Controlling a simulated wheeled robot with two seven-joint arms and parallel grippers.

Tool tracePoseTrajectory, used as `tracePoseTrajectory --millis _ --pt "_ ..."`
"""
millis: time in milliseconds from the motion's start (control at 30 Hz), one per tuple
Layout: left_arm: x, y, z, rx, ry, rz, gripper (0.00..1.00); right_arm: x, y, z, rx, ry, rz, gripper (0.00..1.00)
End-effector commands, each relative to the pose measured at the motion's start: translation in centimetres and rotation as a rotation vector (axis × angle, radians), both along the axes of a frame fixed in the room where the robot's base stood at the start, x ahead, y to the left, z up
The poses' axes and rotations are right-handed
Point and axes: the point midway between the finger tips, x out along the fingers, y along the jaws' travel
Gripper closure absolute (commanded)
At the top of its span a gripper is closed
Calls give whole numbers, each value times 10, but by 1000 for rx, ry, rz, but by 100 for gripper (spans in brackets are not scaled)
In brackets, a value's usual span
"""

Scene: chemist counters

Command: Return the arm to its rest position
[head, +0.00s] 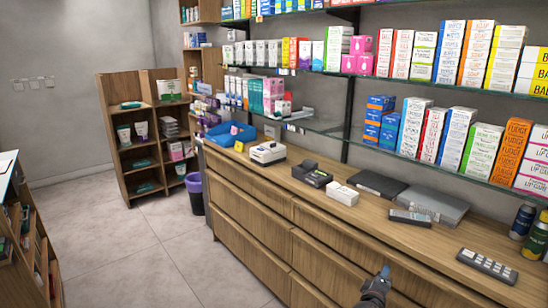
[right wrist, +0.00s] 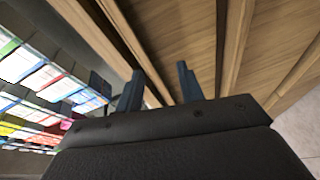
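My right gripper (head: 384,272) shows at the bottom of the head view, in front of the wooden drawer fronts and below the counter edge. In the right wrist view, the two fingers of my right gripper (right wrist: 158,72) stand apart with nothing between them. Wooden drawer fronts (right wrist: 170,35) show beyond the fingertips, with no clear contact. My left gripper is not in view.
The wooden counter (head: 300,197) holds a white box (head: 342,194), a card terminal (head: 410,217), a keypad (head: 487,265) and a blue tray (head: 231,134). Glass shelves of boxes hang above it. A purple-lined bin (head: 194,194) stands on the floor. The tiled floor (head: 110,240) is mostly clear.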

Motion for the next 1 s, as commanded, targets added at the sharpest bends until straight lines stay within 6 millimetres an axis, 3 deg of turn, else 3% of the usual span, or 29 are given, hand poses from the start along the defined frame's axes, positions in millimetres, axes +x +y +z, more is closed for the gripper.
tracePoseTrajectory --millis 167,367,567,700,1000 --pt "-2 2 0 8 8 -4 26 -19 5 -4 280 12 -79 62" --pt "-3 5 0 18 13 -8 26 -52 41 -7 612 70 -127 62" --pt "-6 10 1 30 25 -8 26 -124 103 -33 923 242 -151 62" --pt "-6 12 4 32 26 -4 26 -188 147 -52 1086 392 -153 62" --pt "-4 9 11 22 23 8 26 -305 208 -77 1273 613 -142 62"
